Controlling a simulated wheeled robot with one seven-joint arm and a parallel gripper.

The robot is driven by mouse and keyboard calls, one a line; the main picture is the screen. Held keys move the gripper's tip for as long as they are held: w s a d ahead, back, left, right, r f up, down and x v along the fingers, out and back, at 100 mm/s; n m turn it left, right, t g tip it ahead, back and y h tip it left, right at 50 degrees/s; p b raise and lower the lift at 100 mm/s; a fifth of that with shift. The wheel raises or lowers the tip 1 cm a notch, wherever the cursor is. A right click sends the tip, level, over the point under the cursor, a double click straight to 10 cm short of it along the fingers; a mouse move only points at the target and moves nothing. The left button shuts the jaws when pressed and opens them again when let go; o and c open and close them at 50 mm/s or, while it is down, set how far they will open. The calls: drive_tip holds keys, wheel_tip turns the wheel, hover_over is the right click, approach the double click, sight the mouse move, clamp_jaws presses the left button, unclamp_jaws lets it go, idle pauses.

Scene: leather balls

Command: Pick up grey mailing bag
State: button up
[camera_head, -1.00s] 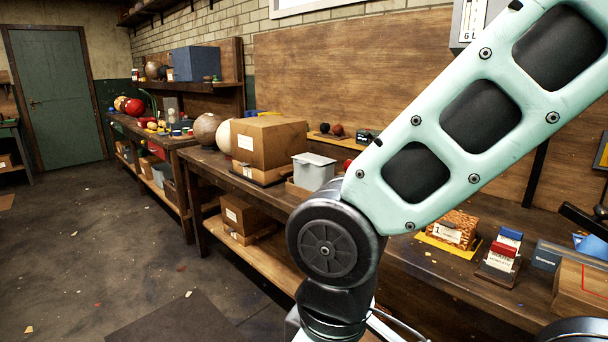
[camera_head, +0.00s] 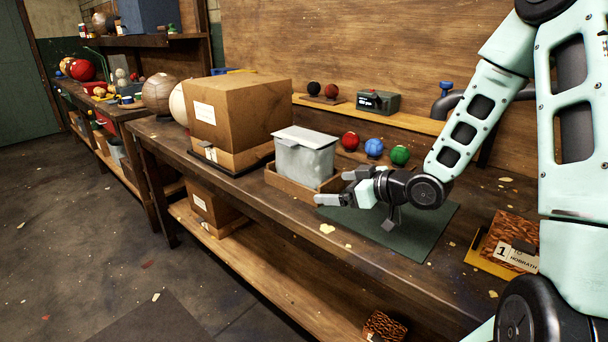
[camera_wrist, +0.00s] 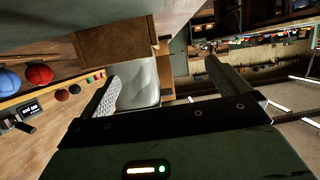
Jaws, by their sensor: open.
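The grey mailing bag (camera_head: 304,160) stands upright in a shallow wooden tray (camera_head: 285,187) on the workbench in the head view. It has a pale folded top. My gripper (camera_head: 338,187) is just to its right, pointing left towards it, with its fingers apart and nothing between them. In the wrist view the bag (camera_wrist: 140,82) shows beyond and between the two open fingers of my gripper (camera_wrist: 165,84), nearer the left finger. I cannot tell whether a finger touches the tray.
A large cardboard box (camera_head: 238,112) stands left of the bag. Red, blue (camera_head: 374,148) and green balls sit behind my gripper. A dark green mat (camera_head: 425,235) lies below my arm. A brown patterned box (camera_head: 508,238) stands at the right.

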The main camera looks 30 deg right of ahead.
sight(330, 159)
drive_tip(key=s+d+r+m+t, duration=0.1)
drive_tip(key=d+r+t, duration=0.1)
drive_tip(key=d+t, duration=0.35)
drive_tip(key=shift+g+y, duration=0.3)
drive_tip(key=shift+g, duration=0.45)
drive_tip(key=x, duration=0.3)
drive_tip(key=d+x, duration=0.1)
drive_tip(key=x, duration=0.7)
drive_tip(key=shift+w+d+r+p, duration=0.25)
drive_tip(key=shift+d+p, duration=0.05)
drive_tip(key=shift+p, duration=0.05)
drive_tip(key=p+x, duration=0.1)
drive_tip(key=x, duration=0.4)
drive_tip(key=shift+a+r, duration=0.2)
drive_tip(key=shift+a, duration=0.05)
drive_tip(key=c, duration=1.1)
